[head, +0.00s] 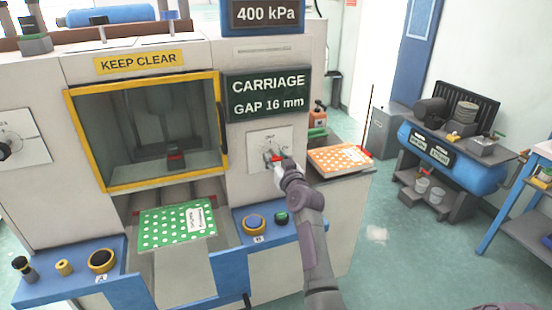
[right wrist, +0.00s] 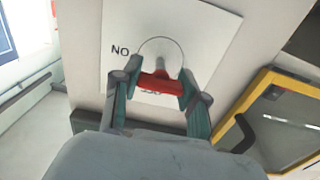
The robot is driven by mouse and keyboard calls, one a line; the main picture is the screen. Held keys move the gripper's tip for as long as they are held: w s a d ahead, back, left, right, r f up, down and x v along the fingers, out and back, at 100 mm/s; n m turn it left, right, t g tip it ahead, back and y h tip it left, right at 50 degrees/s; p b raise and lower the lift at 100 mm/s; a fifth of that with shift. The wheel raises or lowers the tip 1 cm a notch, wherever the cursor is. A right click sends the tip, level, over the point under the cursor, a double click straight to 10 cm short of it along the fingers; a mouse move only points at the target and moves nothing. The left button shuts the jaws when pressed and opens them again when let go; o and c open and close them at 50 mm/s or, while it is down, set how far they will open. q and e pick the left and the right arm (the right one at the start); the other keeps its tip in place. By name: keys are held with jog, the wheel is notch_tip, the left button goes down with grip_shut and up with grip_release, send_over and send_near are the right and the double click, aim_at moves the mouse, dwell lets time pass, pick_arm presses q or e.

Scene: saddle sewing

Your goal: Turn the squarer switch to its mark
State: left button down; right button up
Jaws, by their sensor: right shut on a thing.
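The switch has a red handle (right wrist: 162,84) on a white plate (head: 262,138), set in the machine's front below the "CARRIAGE GAP 16 mm" sign. The plate also shows in the right wrist view (right wrist: 118,32), with a circle around the switch's shaft. The lettering "NO" is at the circle's left; more lettering below is partly hidden by the handle. My right gripper (head: 273,160) is at the switch, and in the right wrist view its two fingers (right wrist: 160,88) are shut on the red handle from both sides. Which mark the handle points to cannot be told. My left gripper is not in view.
A yellow-framed window (head: 150,186) is left of the switch, above a green dotted sheet (head: 165,225). Blue button panels (head: 236,240) stick out below. An orange dotted stack (head: 335,160) lies on a side surface right of my arm. A blue compressor (head: 480,172) stands farther right.

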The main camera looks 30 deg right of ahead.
jog(key=o, duration=1.2)
jog(key=shift+c, duration=0.2)
jog(key=shift+s, duration=0.1)
jog(key=v, duration=1.1)
jog(key=shift+s, duration=0.4)
